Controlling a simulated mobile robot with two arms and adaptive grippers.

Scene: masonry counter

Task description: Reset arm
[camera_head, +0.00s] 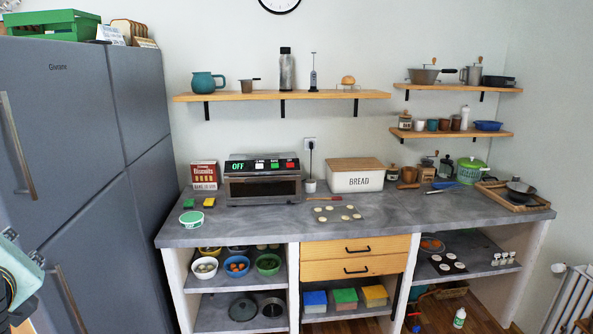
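The task names no object, only my arm. Neither gripper can be made out in the head view. A teal and pale shape (18,275) is cut off at the left edge, and I cannot tell what it is. The grey stone counter (260,222) stands ahead with nothing of mine over it.
The counter holds a toaster oven (262,188), a bread box (356,178), a baking sheet (338,214) with pale rounds, and a wooden tray (490,190) with a pan. A grey fridge (75,130) stands left, a white radiator (570,300) right. Shelves hang above.

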